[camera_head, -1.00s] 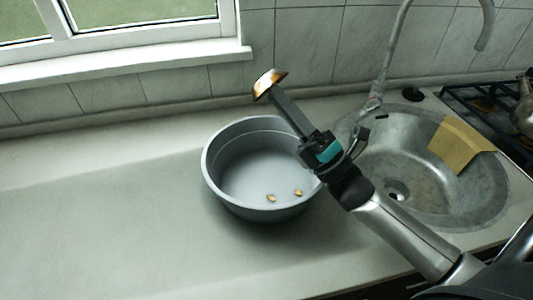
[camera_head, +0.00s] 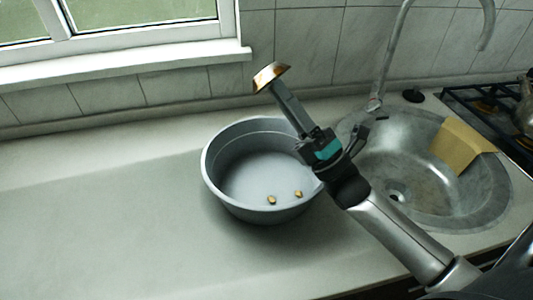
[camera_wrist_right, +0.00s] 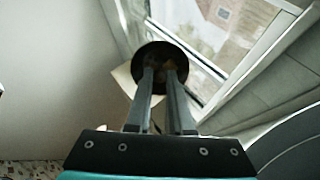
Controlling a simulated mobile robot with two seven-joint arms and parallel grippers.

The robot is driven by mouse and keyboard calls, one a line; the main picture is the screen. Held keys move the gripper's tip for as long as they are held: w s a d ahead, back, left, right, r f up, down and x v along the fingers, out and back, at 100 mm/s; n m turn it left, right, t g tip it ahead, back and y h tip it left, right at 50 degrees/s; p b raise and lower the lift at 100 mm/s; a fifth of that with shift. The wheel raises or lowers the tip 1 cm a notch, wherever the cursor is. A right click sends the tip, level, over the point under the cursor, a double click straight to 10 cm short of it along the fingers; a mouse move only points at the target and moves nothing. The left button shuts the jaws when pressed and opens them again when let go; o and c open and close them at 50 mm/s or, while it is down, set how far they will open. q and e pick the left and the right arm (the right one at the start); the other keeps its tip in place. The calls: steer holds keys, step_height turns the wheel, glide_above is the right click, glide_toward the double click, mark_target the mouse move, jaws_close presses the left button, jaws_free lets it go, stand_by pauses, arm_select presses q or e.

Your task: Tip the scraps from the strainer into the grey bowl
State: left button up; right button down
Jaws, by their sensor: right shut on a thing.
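The grey bowl (camera_head: 222,188) stands on the counter left of the sink. Two small golden-brown scraps (camera_head: 271,200) lie apart on its floor, near the front right. My right gripper (camera_head: 272,88) is raised above the bowl's far side and is shut on the strainer (camera_head: 270,76), a small copper-coloured piece at the fingertips. The strainer is tilted in the head view. In the right wrist view the strainer (camera_wrist_right: 165,57) looks dark and round between the long fingers, with brownish patches that I cannot make out. My left gripper is not in view.
The metal sink (camera_head: 470,200) with its tap (camera_head: 388,60) lies to the right, a tan cloth or board (camera_head: 460,145) over its rim. A stove (camera_head: 490,105) with a kettle (camera_head: 525,105) is at far right. The counter (camera_head: 100,220) left of the bowl is clear. A window (camera_head: 140,45) is behind.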

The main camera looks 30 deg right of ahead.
mark_target(273, 65)
stand_by(0.6)
step_height(273, 65, up, 3)
steer(key=p, duration=0.3)
steer(key=shift+r, duration=0.1)
step_height(273, 65, down, 3)
steer(key=shift+f+b, duration=0.15)
steer(key=shift+b, duration=1.05)
steer(key=shift+r, duration=0.2)
step_height(273, 65, up, 3)
steer(key=p, duration=0.3)
step_height(273, 65, down, 3)
steer(key=shift+f+b, duration=0.15)
steer(key=shift+b, duration=1.1)
